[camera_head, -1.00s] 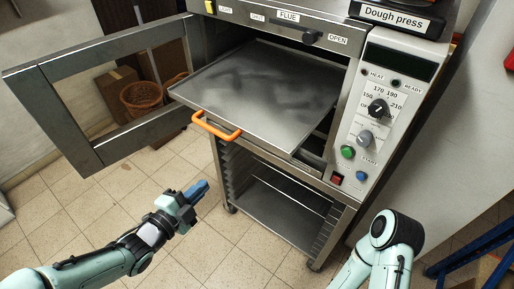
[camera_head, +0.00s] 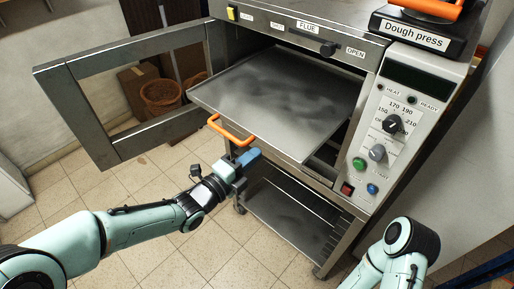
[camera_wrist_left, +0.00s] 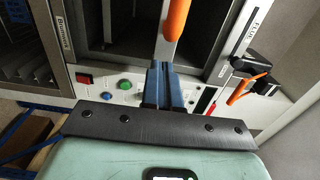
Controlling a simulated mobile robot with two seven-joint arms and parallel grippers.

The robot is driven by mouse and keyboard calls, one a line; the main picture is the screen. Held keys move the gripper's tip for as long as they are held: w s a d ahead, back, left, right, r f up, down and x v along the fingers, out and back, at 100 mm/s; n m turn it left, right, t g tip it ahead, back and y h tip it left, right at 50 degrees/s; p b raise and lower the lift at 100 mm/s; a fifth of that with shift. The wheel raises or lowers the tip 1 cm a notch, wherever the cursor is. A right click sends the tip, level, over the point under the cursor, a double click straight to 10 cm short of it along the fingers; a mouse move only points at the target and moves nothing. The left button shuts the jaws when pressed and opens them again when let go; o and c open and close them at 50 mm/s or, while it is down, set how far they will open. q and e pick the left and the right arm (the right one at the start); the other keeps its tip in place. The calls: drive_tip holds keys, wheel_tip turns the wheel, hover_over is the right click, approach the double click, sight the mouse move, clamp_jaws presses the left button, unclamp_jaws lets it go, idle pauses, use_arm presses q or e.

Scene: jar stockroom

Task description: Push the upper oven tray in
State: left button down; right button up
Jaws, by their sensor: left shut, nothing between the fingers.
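The upper oven tray (camera_head: 275,100) is a grey metal sheet that sticks out of the open oven towards the front left. Its orange handle (camera_head: 229,132) is on the front edge. My left gripper (camera_head: 249,157), with blue fingers, is just below and beside the handle in the head view. The fingers are together and empty. In the left wrist view the fingertips (camera_wrist_left: 164,68) point up at the orange handle (camera_wrist_left: 178,18), close to it; whether they touch it I cannot tell. My right arm's gripper is out of the picture.
The glass oven door (camera_head: 125,95) stands open on the left. The control panel (camera_head: 400,125) with knobs and buttons is right of the opening, and the dough press (camera_head: 420,35) sits on top. Below is an open rack (camera_head: 285,215). Tiled floor in front is clear.

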use_arm(q)
drive_tip(key=shift+x, duration=1.2)
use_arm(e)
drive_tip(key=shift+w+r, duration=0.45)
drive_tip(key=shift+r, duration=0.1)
use_arm(q)
drive_tip(key=shift+s, duration=0.1)
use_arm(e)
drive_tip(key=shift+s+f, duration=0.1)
